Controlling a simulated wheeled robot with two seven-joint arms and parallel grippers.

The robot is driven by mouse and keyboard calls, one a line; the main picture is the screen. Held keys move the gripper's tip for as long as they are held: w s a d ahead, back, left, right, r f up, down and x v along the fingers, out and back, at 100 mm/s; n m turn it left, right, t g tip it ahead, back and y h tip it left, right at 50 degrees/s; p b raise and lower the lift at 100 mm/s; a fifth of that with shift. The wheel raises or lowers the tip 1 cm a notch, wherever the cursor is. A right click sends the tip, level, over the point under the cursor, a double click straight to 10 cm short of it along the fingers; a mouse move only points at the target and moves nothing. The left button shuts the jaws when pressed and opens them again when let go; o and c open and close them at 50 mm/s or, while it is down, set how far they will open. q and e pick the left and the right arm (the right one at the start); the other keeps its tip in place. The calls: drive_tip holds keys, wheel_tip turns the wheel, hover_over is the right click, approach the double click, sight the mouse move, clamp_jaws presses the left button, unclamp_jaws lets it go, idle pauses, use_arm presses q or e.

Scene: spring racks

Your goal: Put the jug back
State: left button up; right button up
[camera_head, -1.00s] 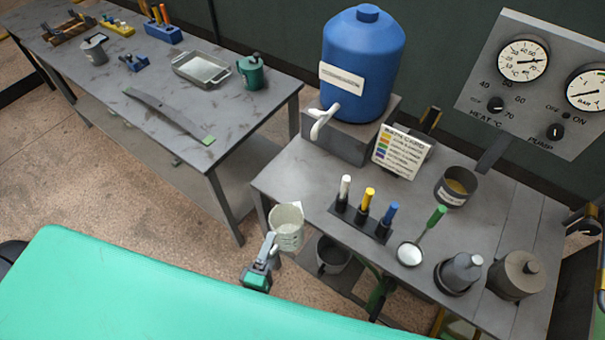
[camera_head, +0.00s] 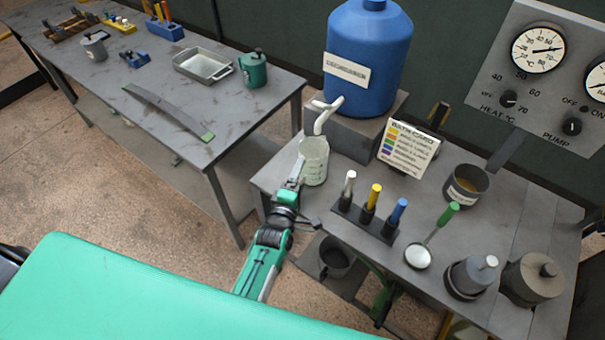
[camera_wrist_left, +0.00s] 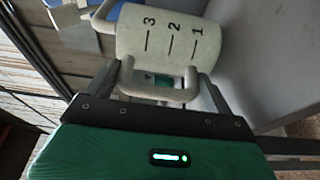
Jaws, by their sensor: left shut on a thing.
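The jug (camera_head: 313,163) is pale and translucent, with markings on its side. It is at the left end of the right-hand bench, just below the white tap (camera_head: 323,114) of the blue tank. My left gripper (camera_head: 293,187) is shut on the jug's handle. In the left wrist view the jug (camera_wrist_left: 165,38) shows the marks 1, 2 and 3, and its handle lies between the fingers of my left gripper (camera_wrist_left: 160,85). I cannot tell whether the jug's base touches the bench. My right gripper is not in view.
The blue tank (camera_head: 368,60) stands on a grey block, with a card (camera_head: 408,147) beside it. A rack (camera_head: 364,221) of coloured-handled tools, a ladle (camera_head: 418,256), a pan (camera_head: 466,186) and grey vessels occupy the bench. A dark bucket (camera_head: 335,258) is below. Another bench (camera_head: 75,75) is at left.

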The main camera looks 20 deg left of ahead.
sight(302, 172)
use_arm(q)
drive_tip(key=w+b, duration=0.2)
drive_tip(key=w, duration=0.2)
drive_tip(key=shift+w+f, duration=0.1)
drive_tip(key=shift+f+b, duration=0.55)
drive_tip(key=shift+f, duration=0.2)
drive_tip(key=shift+s+r, duration=0.2)
drive_tip(key=shift+f, duration=0.2)
drive_tip(key=o, duration=1.4)
drive_tip(key=shift+c, duration=0.2)
